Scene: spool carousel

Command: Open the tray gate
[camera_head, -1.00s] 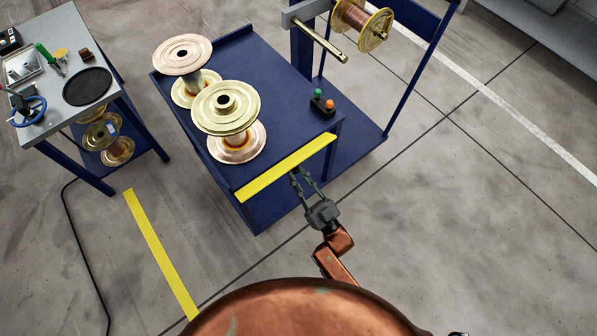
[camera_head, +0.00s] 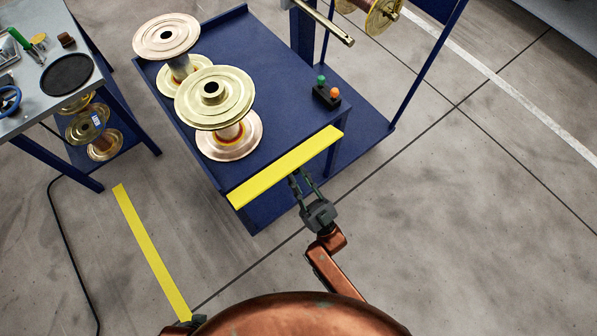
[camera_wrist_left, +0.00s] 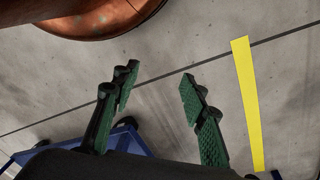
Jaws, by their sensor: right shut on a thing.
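The tray gate (camera_head: 286,167) is a yellow bar along the near edge of the blue tray table (camera_head: 290,105). It stands across the front of the tray. My right gripper (camera_head: 302,178) is at the gate's near side, around its middle. It is shut on the gate, with the fingertips partly hidden at the gate's lower edge. My left gripper (camera_wrist_left: 158,82) is open and empty above the floor in the left wrist view. Only a dark bit of it shows at the bottom of the head view.
Several copper and brass spools (camera_head: 215,98) stand on the tray table. A small button box (camera_head: 326,96) with green and orange buttons sits at its right. A grey workbench (camera_head: 35,105) is at left. A yellow floor stripe (camera_head: 150,250) and open floor lie nearer.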

